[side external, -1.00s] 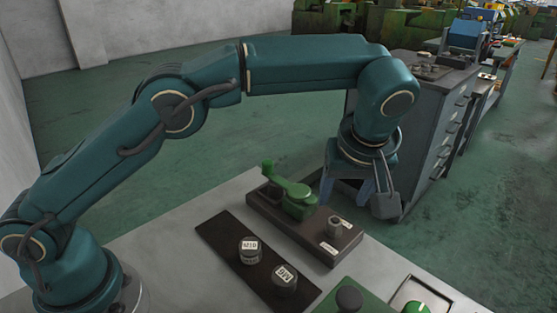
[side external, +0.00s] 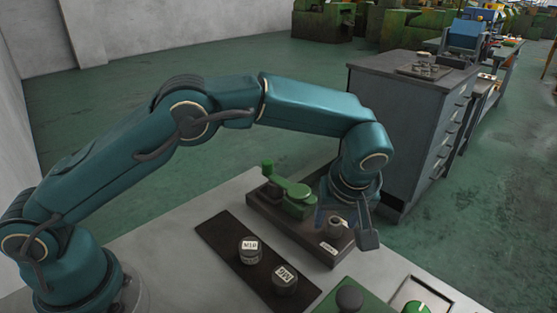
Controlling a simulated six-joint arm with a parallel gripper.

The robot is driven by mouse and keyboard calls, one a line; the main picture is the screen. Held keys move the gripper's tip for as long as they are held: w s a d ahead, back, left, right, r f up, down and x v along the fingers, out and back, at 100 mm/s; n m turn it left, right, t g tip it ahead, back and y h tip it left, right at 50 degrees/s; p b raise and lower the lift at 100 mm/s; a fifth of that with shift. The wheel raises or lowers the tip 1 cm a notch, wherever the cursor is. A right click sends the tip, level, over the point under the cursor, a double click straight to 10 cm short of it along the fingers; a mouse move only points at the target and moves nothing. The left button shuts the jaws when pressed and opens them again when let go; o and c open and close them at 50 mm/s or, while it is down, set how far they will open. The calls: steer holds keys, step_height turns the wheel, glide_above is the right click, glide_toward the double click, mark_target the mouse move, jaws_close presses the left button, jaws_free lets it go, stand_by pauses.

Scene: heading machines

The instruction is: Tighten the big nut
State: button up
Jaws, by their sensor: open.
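My gripper (side external: 346,229) is open and low over the right end of a dark brown block (side external: 288,228). One finger is on the left, by the green crank; the other hangs past the block's right edge. A small grey nut-like piece (side external: 334,227) stands on the block between the fingers in this view, partly hidden; I cannot tell whether they touch it. A green crank (side external: 290,190) sits on the block's left part. Two dark round pieces with white labelled tops, one at the back (side external: 249,250) and one nearer (side external: 285,279), stand on a black mat (side external: 214,232). Which piece is the big nut is unclear.
A green box with a dark knob (side external: 349,298) and a panel with a green dial (side external: 416,307) are at the front edge. A grey drawer cabinet (side external: 405,130) stands behind my gripper. The bench's left part (side external: 160,250) is clear.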

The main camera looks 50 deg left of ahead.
jaws_close()
steer(key=shift+m, duration=0.4)
steer(key=m, duration=0.1)
steer(key=m+h, duration=0.1)
steer(key=m, duration=0.1)
steer(key=shift+s+a+t, duration=0.1)
steer(key=shift+a+t, duration=0.1)
steer(key=shift+t, duration=0.2)
steer(key=m+h, duration=0.1)
steer(key=m, duration=0.2)
steer(key=shift+a+m+h, duration=0.1)
steer(key=shift+m+h, duration=0.2)
steer(key=m, duration=0.2)
steer(key=m+h, duration=0.1)
steer(key=m, duration=0.1)
steer(key=shift+a+h, duration=0.15)
steer(key=shift+h, duration=0.15)
steer(key=shift+m+h, duration=0.6)
steer(key=shift+m, duration=1.1)
jaws_free()
